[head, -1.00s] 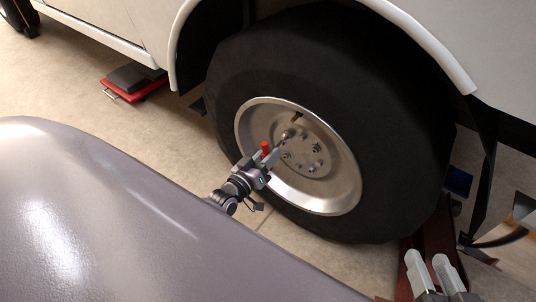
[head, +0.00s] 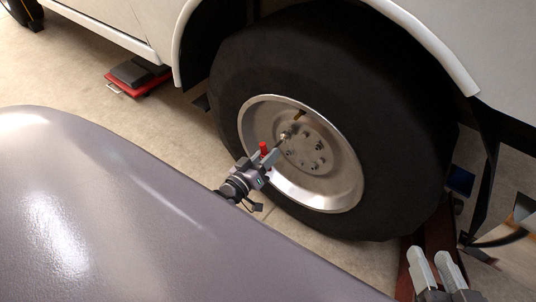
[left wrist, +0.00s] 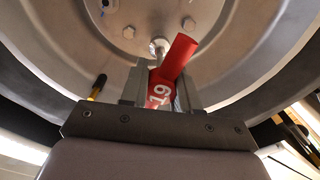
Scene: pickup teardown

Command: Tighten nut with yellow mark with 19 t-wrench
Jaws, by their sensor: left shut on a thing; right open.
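The red T-wrench marked 19 (left wrist: 160,95) is between the fingers of my left gripper (left wrist: 160,88), which is shut on it. Its red handle (head: 264,148) also shows in the head view, beside my left gripper (head: 268,158). Its metal shaft points toward a nut (left wrist: 160,46) on the wheel hub; I cannot tell whether the socket is fully seated. Other nuts (head: 320,146) sit around the hub. I cannot make out a yellow mark on any nut. My right gripper (head: 436,268) is open and empty at the lower right, away from the wheel.
The large black tire (head: 405,130) with a metal rim (head: 345,190) fills the middle under a white vehicle body (head: 480,40). A yellow and black piece (left wrist: 97,87) is near the rim. A red and black item (head: 138,80) lies on the floor at left.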

